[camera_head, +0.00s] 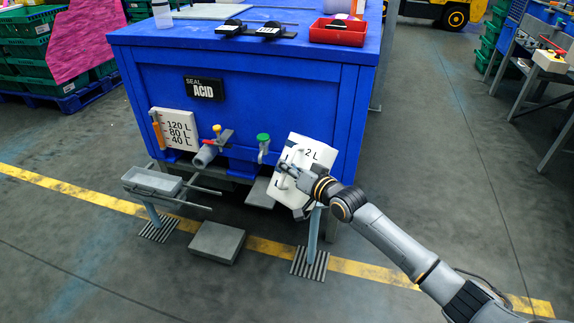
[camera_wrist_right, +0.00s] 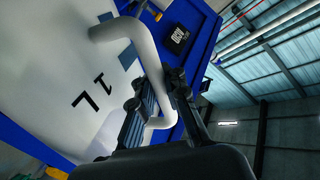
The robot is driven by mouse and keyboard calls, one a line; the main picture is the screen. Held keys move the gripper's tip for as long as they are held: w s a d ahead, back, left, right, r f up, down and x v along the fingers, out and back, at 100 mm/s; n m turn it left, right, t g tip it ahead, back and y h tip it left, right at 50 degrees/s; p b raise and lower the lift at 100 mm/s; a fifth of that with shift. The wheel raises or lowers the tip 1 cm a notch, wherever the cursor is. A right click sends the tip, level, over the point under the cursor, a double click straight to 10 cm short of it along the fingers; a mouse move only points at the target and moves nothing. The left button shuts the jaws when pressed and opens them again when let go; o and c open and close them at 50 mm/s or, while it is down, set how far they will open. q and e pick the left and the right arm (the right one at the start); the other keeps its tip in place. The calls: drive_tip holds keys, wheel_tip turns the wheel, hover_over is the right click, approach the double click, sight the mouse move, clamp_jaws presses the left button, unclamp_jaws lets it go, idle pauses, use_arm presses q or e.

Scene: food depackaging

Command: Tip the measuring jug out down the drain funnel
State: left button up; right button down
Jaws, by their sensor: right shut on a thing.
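The measuring jug (camera_head: 308,160) is white with black litre marks and is tilted in front of the blue tank's right part. My right gripper (camera_head: 287,172) is shut on the jug's white handle. In the right wrist view the jug's wall (camera_wrist_right: 60,70) shows a "1 L" mark, and the gripper (camera_wrist_right: 160,95) has its fingers around the handle (camera_wrist_right: 147,62). Whether liquid is inside cannot be seen. I cannot clearly make out the drain funnel; the jug and arm hide part of the area below. My left gripper is out of view.
The blue tank (camera_head: 240,115) carries a spout (camera_head: 205,155) and a green-topped valve (camera_head: 263,145). A grey tray (camera_head: 150,181) stands at left on a post. A grey block (camera_head: 216,242) lies on the floor. A red bin (camera_head: 338,35) sits on top.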

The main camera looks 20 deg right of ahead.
drive_tip(key=shift+a+f+n+t+b, duration=0.15)
drive_tip(key=shift+n+t+b, duration=0.25)
drive_tip(key=shift+n+b, duration=0.6)
drive_tip(key=shift+n, duration=0.4)
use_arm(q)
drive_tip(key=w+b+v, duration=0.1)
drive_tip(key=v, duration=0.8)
use_arm(e)
drive_tip(key=shift+f, duration=0.25)
drive_tip(key=shift+w+d+f+n+t+b, duration=0.1)
drive_tip(key=shift+d+f+n+t+b, duration=0.2)
drive_tip(key=shift+n+b, duration=0.2)
drive_tip(key=shift+w+d, duration=0.1)
drive_tip(key=n+b, duration=0.1)
drive_tip(key=d+f+n+b, duration=0.1)
drive_tip(key=shift+w+f+n+t+b, duration=0.25)
drive_tip(key=shift+w+n+t+b, duration=0.05)
drive_tip(key=shift+w, duration=0.05)
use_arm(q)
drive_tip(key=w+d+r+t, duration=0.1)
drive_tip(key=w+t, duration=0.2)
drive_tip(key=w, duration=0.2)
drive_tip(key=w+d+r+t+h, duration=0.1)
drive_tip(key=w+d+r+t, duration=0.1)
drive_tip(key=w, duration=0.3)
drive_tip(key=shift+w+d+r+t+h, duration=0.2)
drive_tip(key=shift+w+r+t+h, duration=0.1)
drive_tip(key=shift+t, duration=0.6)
